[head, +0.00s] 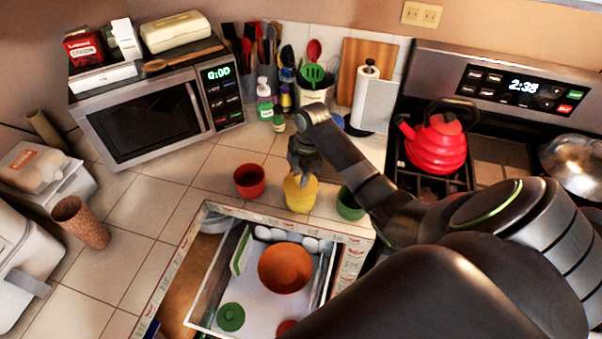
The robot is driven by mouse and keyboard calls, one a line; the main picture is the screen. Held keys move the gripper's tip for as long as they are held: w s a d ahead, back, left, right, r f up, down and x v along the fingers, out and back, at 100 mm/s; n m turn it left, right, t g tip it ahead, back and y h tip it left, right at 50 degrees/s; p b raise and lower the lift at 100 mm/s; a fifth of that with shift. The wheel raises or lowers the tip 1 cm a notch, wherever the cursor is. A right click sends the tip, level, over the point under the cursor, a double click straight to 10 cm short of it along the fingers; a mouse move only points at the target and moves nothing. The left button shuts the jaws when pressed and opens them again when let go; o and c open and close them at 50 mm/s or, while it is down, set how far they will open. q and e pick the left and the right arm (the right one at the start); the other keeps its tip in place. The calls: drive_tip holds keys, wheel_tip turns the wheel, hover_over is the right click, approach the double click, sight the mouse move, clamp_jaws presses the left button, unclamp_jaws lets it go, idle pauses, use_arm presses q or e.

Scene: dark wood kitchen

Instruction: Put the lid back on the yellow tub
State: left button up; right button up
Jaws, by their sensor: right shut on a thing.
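The yellow tub (300,198) stands upright on the tiled counter behind the open drawer, between a red tub and a green tub. My right gripper (301,175) is right over the tub's top, pointing down, shut on the yellow lid. The fingers hide most of the lid, and it blends with the tub's yellow, so I cannot tell whether it is fully seated on the rim. My left gripper is not in view.
The red tub (250,181) and green tub (350,204) stand close on either side. The open drawer (208,294) holds an orange bowl (285,268), a green lid (231,317) and a red item (287,327). A red kettle (437,143) sits on the stove.

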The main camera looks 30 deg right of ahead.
drive_tip(key=shift+p, duration=0.3)
idle(0.6)
drive_tip(key=shift+f, duration=0.15)
idle(1.1)
drive_tip(key=o, duration=1.5)
drive_tip(key=shift+r, duration=3.5)
drive_tip(key=shift+c, duration=0.5)
clamp_jaws()
